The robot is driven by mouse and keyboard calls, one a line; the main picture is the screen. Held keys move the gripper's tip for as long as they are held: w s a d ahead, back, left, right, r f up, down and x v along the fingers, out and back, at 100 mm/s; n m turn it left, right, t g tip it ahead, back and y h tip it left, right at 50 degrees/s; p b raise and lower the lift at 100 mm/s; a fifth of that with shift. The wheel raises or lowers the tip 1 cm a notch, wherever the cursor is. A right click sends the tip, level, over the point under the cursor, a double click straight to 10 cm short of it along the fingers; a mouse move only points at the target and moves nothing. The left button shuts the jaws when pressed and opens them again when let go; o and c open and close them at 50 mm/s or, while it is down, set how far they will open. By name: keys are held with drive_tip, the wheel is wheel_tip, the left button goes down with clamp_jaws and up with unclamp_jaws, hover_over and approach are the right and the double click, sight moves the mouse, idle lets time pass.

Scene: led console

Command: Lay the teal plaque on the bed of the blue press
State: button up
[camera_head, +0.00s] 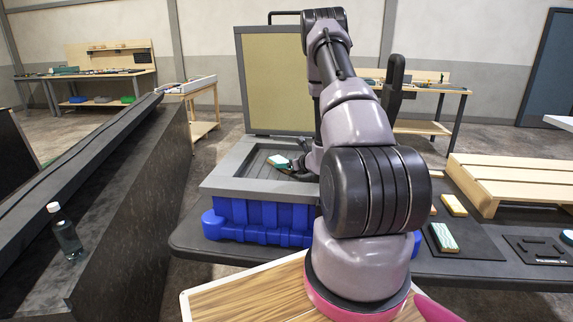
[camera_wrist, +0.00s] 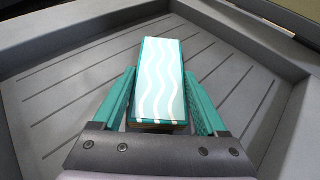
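The teal plaque (camera_wrist: 160,80) has white wavy lines and a wooden-coloured edge. In the head view the plaque (camera_head: 279,161) is over the grey slatted bed (camera_head: 255,165) of the blue press (camera_head: 262,218), and it appears to lie flat on it. The slatted bed (camera_wrist: 75,90) fills the wrist view around the plaque. My gripper (camera_wrist: 160,72) has one teal finger on each side of the plaque, with a thin gap showing on both sides, so it looks open. In the head view my arm partly hides the gripper and the right side of the press.
The press's raised tan panel (camera_head: 279,80) stands behind the bed. At right are a teal striped block (camera_head: 443,237), a yellow block (camera_head: 454,205) and a wooden pallet (camera_head: 515,180). A bottle (camera_head: 66,238) stands at left. The bed's raised grey rim (camera_wrist: 35,65) surrounds the plaque.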

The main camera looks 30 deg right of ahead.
drive_tip(key=shift+o, duration=1.4)
drive_tip(key=shift+r, duration=0.1)
drive_tip(key=v, duration=1.1)
drive_tip(key=shift+s+r, duration=0.3)
drive_tip(key=s+a+r+n+g+y, duration=0.35)
drive_tip(key=a+r+n, duration=0.35)
drive_tip(key=a+r, duration=0.4)
drive_tip(key=s+a+r+n+g+y, duration=0.3)
drive_tip(key=a+r+n+y, duration=0.2)
drive_tip(key=a+r+n, duration=0.45)
drive_tip(key=s+a+r+n+g+h, duration=0.4)
drive_tip(key=s+r+n, duration=0.3)
drive_tip(key=s, duration=0.5)
drive_tip(key=s+d+r+n+t+h, duration=0.3)
drive_tip(key=s+r+n+t+h, duration=0.1)
drive_tip(key=s+r+n+h, duration=0.1)
drive_tip(key=shift+s+r+n, duration=0.55)
drive_tip(key=shift+s+n, duration=0.1)
